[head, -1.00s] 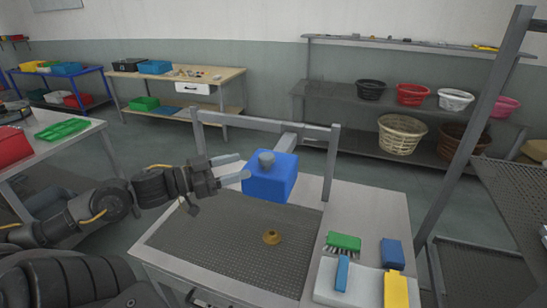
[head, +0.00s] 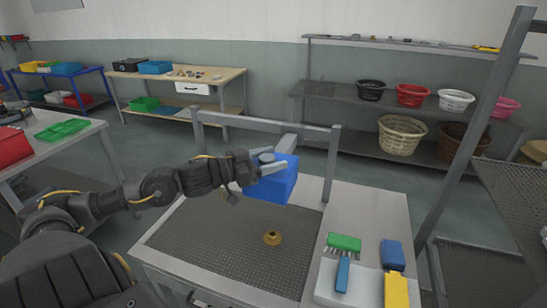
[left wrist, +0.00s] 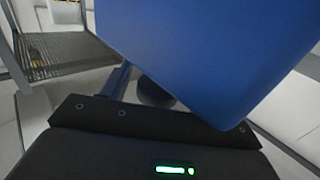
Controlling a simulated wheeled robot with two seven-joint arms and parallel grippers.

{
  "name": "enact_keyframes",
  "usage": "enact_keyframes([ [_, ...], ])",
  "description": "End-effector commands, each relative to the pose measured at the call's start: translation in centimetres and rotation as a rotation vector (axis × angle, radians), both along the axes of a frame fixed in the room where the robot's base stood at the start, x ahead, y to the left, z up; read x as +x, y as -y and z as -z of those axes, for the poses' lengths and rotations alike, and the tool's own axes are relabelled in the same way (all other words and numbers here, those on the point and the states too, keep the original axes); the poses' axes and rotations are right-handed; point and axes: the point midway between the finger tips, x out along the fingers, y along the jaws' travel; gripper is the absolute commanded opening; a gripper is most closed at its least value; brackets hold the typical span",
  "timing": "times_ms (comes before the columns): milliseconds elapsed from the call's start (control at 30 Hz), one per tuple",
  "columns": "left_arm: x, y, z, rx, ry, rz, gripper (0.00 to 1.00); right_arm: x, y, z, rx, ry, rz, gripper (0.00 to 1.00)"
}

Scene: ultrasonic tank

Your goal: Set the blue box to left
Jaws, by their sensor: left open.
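The blue box (head: 275,185) hangs on a grey arm at the back edge of the tank bench and carries a round grey knob (head: 266,157) on its top. My left gripper (head: 268,164) is open at the box's upper left, with its fingers reaching to the knob. Whether the fingers touch the knob cannot be told. In the left wrist view the blue box (left wrist: 205,50) fills the upper middle, close to the camera, and a dark round part shows beneath it. My right gripper is not in view.
The bench has a perforated grey plate (head: 205,235) with a small brass-coloured piece (head: 272,238). A green brush (head: 344,243), a blue block (head: 391,253) and a yellow item (head: 395,287) lie on its right side. A grey frame (head: 333,160) rises behind.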

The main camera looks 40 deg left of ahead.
Motion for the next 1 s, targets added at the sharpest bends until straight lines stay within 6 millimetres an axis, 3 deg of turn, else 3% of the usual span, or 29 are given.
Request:
enact_keyframes([
  [533,0.78,0.52,-0.01,0.001,0.0,0.003,0.6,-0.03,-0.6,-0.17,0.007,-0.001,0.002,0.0],
  [1000,0.77,0.49,-0.03,0.001,0.0,0.003,0.0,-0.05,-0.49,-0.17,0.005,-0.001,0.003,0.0],
])
